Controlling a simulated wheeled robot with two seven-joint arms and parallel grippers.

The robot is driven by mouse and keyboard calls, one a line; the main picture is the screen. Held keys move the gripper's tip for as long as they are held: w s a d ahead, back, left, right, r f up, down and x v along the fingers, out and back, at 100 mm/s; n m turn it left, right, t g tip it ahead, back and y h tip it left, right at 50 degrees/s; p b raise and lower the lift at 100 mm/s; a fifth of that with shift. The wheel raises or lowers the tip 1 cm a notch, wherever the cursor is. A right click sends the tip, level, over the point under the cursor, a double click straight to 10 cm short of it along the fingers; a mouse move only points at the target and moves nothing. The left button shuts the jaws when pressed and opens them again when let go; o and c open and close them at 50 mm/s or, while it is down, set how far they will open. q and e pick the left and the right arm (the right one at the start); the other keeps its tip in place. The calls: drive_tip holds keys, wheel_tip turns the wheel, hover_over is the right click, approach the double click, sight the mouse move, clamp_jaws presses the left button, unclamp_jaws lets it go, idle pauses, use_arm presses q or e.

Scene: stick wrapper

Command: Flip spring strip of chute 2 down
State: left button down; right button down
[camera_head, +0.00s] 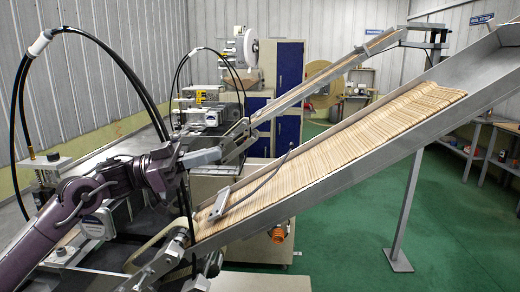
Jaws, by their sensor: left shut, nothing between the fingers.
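Two sloped metal chutes run down from the right. The near chute (330,190) is wide and filled with a layer of thin wooden sticks (340,142). A thin dark curved strip (262,182), which looks like a spring strip, rises from a small metal block (220,204) over its lower end, its free end raised off the sticks. The far chute (325,80) also holds sticks; its lower end is partly hidden by my arm. My left gripper (219,154) is shut and empty, beside the far chute's lower end and above and left of the near strip. No chute numbers are readable.
Black cables (22,110) arch over machines at left. Conveyor parts (165,245) lie below my arm. A grey post (405,215) supports the near chute. Blue cabinets (290,65) and a workbench (485,150) stand behind. Green floor (345,250) is clear below the chute.

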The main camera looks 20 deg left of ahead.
sight(285, 156)
use_arm(q)
drive_tip(key=shift+w+f+p+x, duration=0.1)
drive_tip(key=shift+f+p+x, duration=0.3)
drive_tip(key=shift+p+x, duration=1.1)
drive_tip(key=shift+w+f+p+x, duration=0.15)
drive_tip(key=shift+f+p+x, duration=0.35)
drive_tip(key=shift+x, duration=1.9)
drive_tip(key=shift+w+f+p+x, duration=0.1)
drive_tip(key=shift+f+p+x, duration=0.25)
drive_tip(key=shift+p+x, duration=1.15)
drive_tip(key=shift+w+d+r+b, duration=0.1)
drive_tip(key=shift+w+d+b, duration=0.05)
drive_tip(key=shift+d+b, duration=0.4)
drive_tip(key=shift+d, duration=0.15)
drive_tip(key=shift+w+d+f+y+p, duration=0.25)
drive_tip(key=shift+d+f+y+p, duration=0.25)
drive_tip(key=shift+p, duration=0.4)
drive_tip(key=shift+s+d+f, duration=0.1)
drive_tip(key=shift+d+f, duration=0.05)
drive_tip(key=shift+f, duration=0.1)
